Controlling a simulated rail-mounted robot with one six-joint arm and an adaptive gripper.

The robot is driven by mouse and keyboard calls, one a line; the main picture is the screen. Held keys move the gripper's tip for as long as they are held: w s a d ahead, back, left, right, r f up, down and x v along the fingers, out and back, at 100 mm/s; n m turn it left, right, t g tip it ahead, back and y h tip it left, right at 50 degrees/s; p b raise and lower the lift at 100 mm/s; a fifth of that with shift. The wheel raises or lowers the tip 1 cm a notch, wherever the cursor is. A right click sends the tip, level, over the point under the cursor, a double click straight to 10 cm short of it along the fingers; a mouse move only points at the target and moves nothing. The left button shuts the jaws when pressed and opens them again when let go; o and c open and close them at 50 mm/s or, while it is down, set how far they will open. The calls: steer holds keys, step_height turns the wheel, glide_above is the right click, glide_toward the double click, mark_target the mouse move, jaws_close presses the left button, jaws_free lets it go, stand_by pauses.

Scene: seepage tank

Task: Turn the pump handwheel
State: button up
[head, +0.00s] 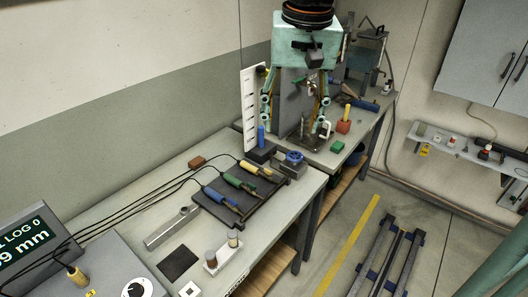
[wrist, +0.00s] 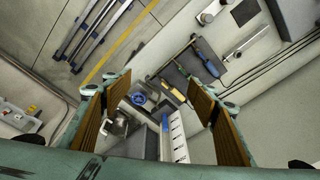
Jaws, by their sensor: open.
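The pump handwheel is a small blue wheel (head: 294,157) on top of a grey block, near the bench's far right corner. In the wrist view the blue wheel (wrist: 138,99) shows between my fingers, left of centre. My gripper (head: 289,128) points down above and behind the wheel in the head view, its two fingers spread wide. In the wrist view my gripper (wrist: 160,82) is open with nothing between its pads. The fingers look apart from the wheel; the exact height gap is hard to tell.
A blue upright cylinder (head: 261,137) and a white scale board (head: 250,105) stand left of the wheel. A dark tray (head: 210,208) with yellow, green and blue-handled cabled probes lies in front. A red block (head: 343,126) and green block (head: 337,146) sit on the farther bench.

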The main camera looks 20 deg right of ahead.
steer(key=w+d+f+m+g+p, duration=0.1)
steer(key=w+d+f+p, duration=0.15)
steer(key=w, duration=0.35)
steer(key=w+d+f+m+p, duration=0.1)
steer(key=w+d+f+p, duration=0.2)
steer(key=w, duration=0.4)
steer(key=m+g+p, duration=0.1)
steer(key=m+p, duration=0.2)
glide_above(295, 155)
step_height(295, 155, down, 10)
steer(key=shift+r, duration=0.15)
steer(key=shift+f+b, duration=0.45)
steer(key=shift+f, duration=6.45)
steer(key=c, duration=0.9)
steer(key=shift+m, duration=0.4)
